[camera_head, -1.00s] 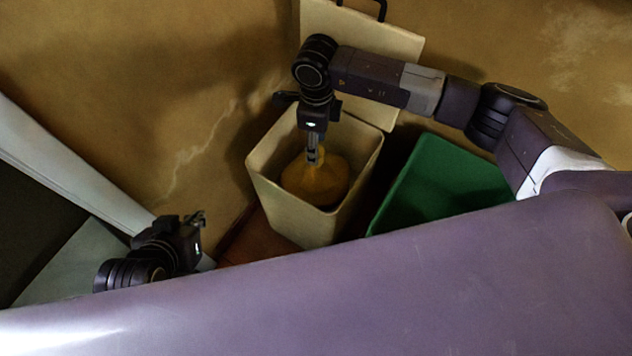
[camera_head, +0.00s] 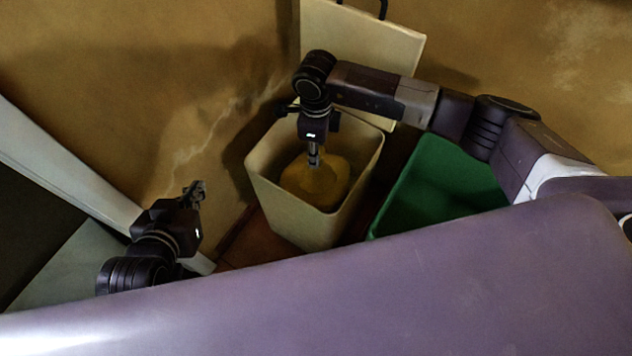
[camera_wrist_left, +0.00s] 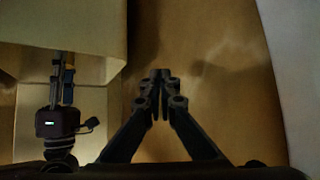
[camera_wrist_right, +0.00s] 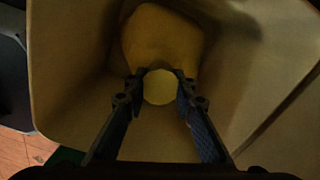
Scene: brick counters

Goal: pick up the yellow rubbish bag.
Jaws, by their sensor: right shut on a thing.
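The yellow rubbish bag (camera_head: 312,186) sits inside the tall cream bin (camera_head: 264,186). It also shows in the right wrist view (camera_wrist_right: 163,38), with its round pale top (camera_wrist_right: 160,88) between the fingertips. My right gripper (camera_head: 314,160) points straight down into the bin and is shut on the bag's top; it also shows in the right wrist view (camera_wrist_right: 160,84). My left gripper (camera_head: 194,190) is empty, left of the bin and apart from it. Its fingers are together in the left wrist view (camera_wrist_left: 161,76). The bag's underside is hidden.
A green bin (camera_head: 440,190) stands right of the cream bin. A cream lid or panel (camera_head: 365,45) with a dark handle stands upright behind it. The brown wall (camera_head: 220,70) is close behind and to the left. A pale ledge (camera_head: 70,165) runs along the left.

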